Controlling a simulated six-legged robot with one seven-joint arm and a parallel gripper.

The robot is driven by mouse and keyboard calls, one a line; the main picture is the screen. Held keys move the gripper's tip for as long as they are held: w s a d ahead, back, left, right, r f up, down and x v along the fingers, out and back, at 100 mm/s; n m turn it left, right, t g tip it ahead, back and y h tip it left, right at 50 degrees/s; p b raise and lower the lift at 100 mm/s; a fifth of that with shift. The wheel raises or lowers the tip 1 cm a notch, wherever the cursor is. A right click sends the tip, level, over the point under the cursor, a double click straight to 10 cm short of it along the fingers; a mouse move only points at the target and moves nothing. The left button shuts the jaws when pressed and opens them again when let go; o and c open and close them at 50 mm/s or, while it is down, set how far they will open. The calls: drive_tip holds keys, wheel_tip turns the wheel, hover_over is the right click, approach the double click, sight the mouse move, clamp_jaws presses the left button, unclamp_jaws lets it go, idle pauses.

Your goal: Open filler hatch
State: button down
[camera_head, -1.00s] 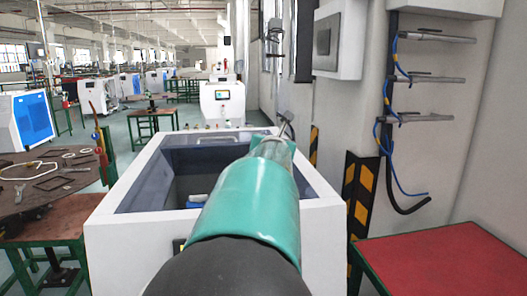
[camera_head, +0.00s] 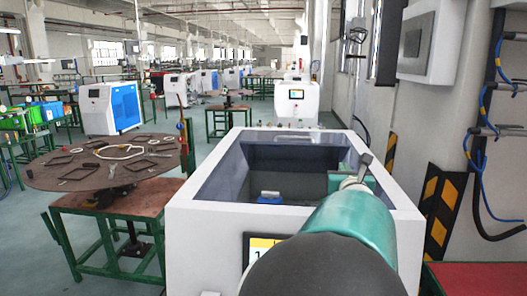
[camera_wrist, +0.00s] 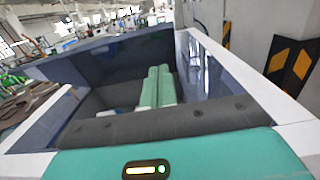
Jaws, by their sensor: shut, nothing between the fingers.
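The white generator housing (camera_head: 192,218) stands ahead of me. Its top frames a dark, tinted recess (camera_head: 235,175); I cannot tell whether this is open or under a clear cover. No part clearly shows as the filler hatch. My gripper (camera_wrist: 158,70) appears in the wrist view as two green fingers side by side, shut and empty, above or in front of the recess. In the head view my teal arm hides most of it, and a grey end piece (camera_head: 364,163) shows near the right rim. I cannot see the fingers touching anything.
A small blue item (camera_head: 270,199) lies inside the recess. A yellow-marked panel (camera_head: 262,247) is on the housing's front. A round table (camera_head: 95,160) with loose frames stands left. A striped wall guard (camera_head: 440,205) and red table (camera_head: 470,278) are right. Floor is clear between table and housing.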

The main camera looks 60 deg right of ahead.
sight(341, 147)
drive_tip(key=d+r, duration=0.1)
drive_tip(key=w+d+r, duration=0.1)
drive_tip(key=w+d, duration=0.1)
drive_tip(key=d, duration=0.1)
drive_tip(key=shift+r, duration=0.5)
drive_tip(key=shift+w+d+r, duration=0.2)
drive_tip(key=shift+d+r, duration=0.1)
drive_tip(key=shift+r, duration=0.1)
drive_tip(key=d+r, duration=0.1)
drive_tip(key=w+d+r, duration=0.1)
drive_tip(key=d+r, duration=0.1)
drive_tip(key=w+d+r, duration=0.1)
drive_tip(key=r, duration=0.1)
drive_tip(key=shift+w+d+r, duration=0.1)
drive_tip(key=shift+w+d, duration=0.05)
drive_tip(key=shift+d, duration=0.05)
drive_tip(key=w+d+r, duration=0.4)
drive_tip(key=d, duration=0.4)
drive_tip(key=shift+r, duration=0.4)
